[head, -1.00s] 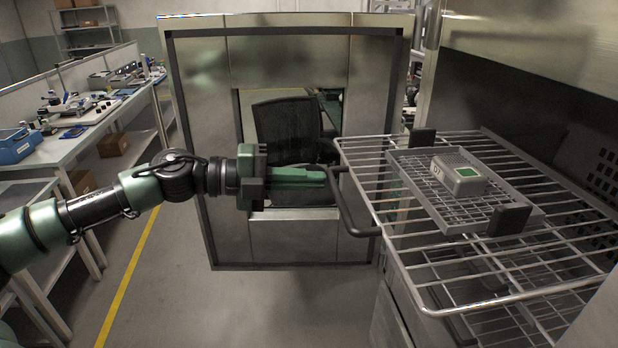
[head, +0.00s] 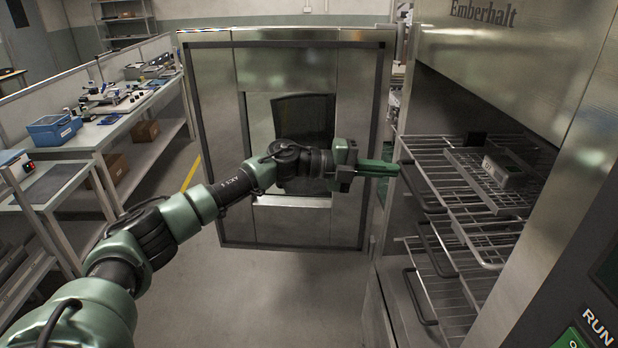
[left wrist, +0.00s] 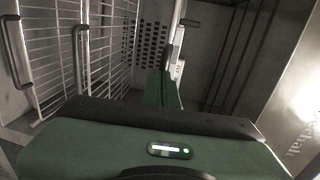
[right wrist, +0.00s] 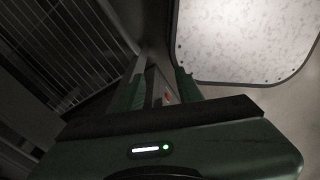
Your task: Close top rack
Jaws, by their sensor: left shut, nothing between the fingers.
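The top rack (head: 452,197) is a wire shelf with a dark front handle (head: 418,188). It sticks partly out of the oven chamber (head: 480,105). A mesh tray (head: 470,170) on it carries a small grey device (head: 503,171). My left gripper (head: 396,168) is shut and empty, its fingertips at the front handle; I cannot tell whether they touch. In the left wrist view its closed fingers (left wrist: 163,88) point into the chamber, with the device (left wrist: 178,68) beyond them. My right gripper (right wrist: 157,88) shows only in its wrist view, fingers apart.
Lower racks with dark handles (head: 420,297) sit under the top rack. The open oven door (head: 300,225) with its window stands behind my left arm. A control panel (head: 590,310) is at the lower right. A workbench (head: 110,130) stands at the left; floor between is clear.

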